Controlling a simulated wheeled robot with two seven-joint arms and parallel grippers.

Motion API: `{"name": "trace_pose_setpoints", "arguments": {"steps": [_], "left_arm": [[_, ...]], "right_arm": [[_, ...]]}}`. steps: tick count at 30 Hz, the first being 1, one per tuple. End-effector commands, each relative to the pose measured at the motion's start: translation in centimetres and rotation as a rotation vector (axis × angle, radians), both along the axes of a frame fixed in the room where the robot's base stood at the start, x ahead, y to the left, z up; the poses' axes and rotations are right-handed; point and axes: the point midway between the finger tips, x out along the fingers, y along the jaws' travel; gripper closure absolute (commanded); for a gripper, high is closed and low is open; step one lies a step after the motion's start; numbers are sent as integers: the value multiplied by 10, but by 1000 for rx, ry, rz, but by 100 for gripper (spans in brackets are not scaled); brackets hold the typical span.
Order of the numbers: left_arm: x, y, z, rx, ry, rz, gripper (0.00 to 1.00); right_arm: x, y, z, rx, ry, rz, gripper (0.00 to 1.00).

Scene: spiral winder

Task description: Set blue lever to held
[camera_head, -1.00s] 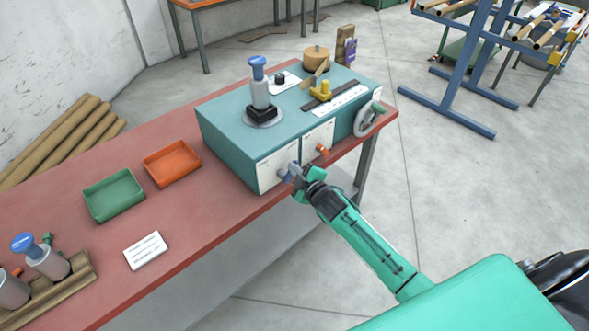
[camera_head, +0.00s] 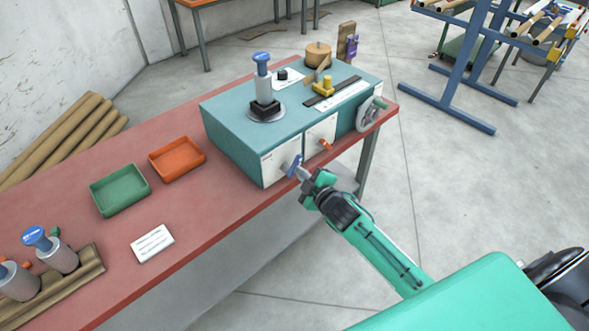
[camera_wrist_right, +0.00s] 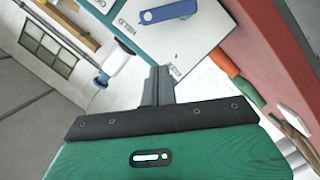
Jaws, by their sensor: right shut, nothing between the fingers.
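The blue lever (camera_head: 293,166) is on a white plate on the front of the teal machine box (camera_head: 232,150). It stands tilted in the head view. In the right wrist view the blue lever (camera_wrist_right: 168,11) lies across the white plate (camera_wrist_right: 190,40), its rounded end near the word HELD (camera_wrist_right: 124,24). Another label on the plate, near the fingertips, is too small to read. My right gripper (camera_head: 303,175) is shut and empty, just in front of the lever. Its fingers (camera_wrist_right: 157,78) appear apart from the lever. My left gripper is out of view.
A red-orange lever (camera_head: 325,144) and a handwheel (camera_head: 370,114) sit to the right on the box front. A blue-topped post (camera_head: 262,80) stands on top. Green (camera_head: 120,190) and orange (camera_head: 177,158) trays lie left on the red table (camera_head: 205,205). Floor in front is clear.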

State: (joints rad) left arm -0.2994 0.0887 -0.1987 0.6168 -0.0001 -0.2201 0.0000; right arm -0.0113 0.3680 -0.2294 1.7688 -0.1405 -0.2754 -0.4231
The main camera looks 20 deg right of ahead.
Motion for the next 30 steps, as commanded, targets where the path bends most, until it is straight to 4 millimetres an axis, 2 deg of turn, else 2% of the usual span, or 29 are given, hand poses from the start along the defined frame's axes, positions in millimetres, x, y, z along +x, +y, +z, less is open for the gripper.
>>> {"name": "trace_pose_setpoints", "arguments": {"steps": [4,10,27,30], "left_arm": [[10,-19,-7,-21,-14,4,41],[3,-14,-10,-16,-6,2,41],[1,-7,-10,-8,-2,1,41],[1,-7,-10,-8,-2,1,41]], "right_arm": [[-23,-3,1,0,1,1,100],[-38,-5,4,0,1,0,100],[-40,-6,6,0,0,0,100],[-40,-7,-3,6,16,-5,100]]}}
